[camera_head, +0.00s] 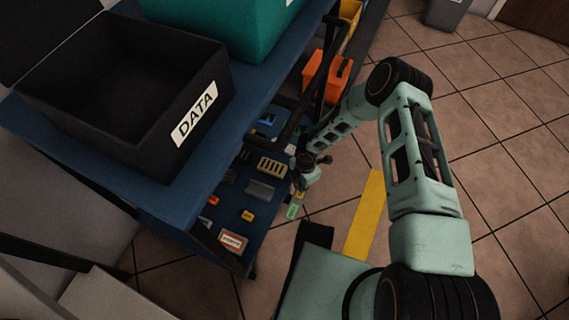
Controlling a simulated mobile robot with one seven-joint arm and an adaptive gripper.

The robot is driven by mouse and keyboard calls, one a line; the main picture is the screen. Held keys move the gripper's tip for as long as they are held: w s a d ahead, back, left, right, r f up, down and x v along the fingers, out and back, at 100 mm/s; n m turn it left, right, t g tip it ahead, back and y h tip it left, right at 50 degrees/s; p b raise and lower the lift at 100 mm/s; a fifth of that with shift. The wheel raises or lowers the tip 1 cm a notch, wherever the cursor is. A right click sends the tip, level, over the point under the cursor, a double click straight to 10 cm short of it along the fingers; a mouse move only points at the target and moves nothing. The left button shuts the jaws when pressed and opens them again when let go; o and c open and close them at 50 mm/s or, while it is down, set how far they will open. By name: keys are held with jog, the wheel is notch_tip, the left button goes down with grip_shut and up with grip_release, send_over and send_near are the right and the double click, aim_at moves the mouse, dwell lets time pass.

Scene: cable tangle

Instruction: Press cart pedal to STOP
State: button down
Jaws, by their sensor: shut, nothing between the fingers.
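A blue cart (118,203) stands at the left, with an upper deck and a lower shelf. My arm reaches over from the right and down to the cart's side. My gripper (300,181) is shut and empty, just above the green piece in the picture. I cannot tell whether it touches anything.
A black bin marked DATA (202,112) and a teal bin (225,25) stand on the upper deck. Several small parts lie on the lower shelf (228,188). An orange bin (326,78) sits farther back. A yellow strip (364,215) marks the tiled floor, which is open at right.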

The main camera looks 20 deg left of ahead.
jog(key=shift+f, duration=0.7)
dwell(0.3)
jog(key=shift+r+p, duration=1.85)
jog(key=shift+r, duration=1.75)
